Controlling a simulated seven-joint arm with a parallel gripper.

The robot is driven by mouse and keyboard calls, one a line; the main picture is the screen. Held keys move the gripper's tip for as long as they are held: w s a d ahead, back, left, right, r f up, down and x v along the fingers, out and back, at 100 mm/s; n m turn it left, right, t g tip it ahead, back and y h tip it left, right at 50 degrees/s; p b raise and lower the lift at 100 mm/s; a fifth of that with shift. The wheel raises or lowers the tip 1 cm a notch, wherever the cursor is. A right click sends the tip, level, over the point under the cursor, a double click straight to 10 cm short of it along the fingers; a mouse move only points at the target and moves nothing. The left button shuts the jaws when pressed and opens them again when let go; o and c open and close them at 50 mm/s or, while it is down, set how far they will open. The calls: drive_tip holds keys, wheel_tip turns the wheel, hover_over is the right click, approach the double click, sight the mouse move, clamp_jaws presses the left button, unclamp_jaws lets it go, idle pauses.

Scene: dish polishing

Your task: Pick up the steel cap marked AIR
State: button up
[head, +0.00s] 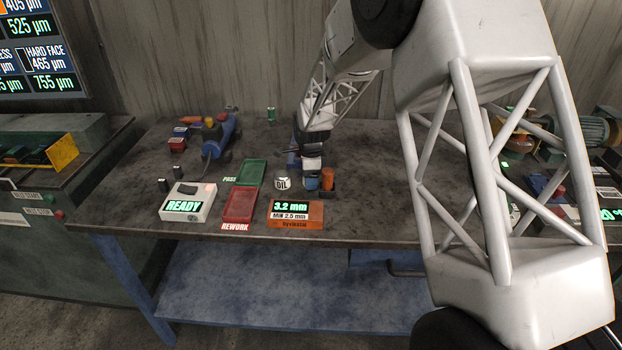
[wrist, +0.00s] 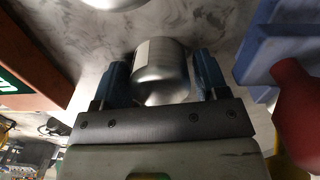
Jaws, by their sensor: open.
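In the wrist view a shiny steel cap (wrist: 160,72) stands between the two blue fingers of my gripper (wrist: 163,80). The fingers are open, one on each side of it; I cannot tell whether either touches it. A pale label shows on the cap's left side, but its marking is not readable. In the head view my gripper (head: 311,172) is low over the middle of the bench, and the cap between its fingers is hidden or too small to make out. Another pale cap, marked OIL (head: 283,183), stands just left of my gripper.
An orange gauge (head: 296,214) reading 3.2 mm lies in front. An orange cylinder (head: 327,178) stands close right of my gripper. A red REWORK tray (head: 239,205) and a green PASS tray (head: 251,173) lie left, beside a READY box (head: 187,203). The wrist view shows a blue body (wrist: 285,45) close right.

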drive_tip(key=shift+c, duration=0.3)
drive_tip(key=c, duration=0.7)
drive_tip(key=shift+r, duration=0.15)
drive_tip(key=shift+r, duration=4.9)
drive_tip(key=shift+d, duration=0.1)
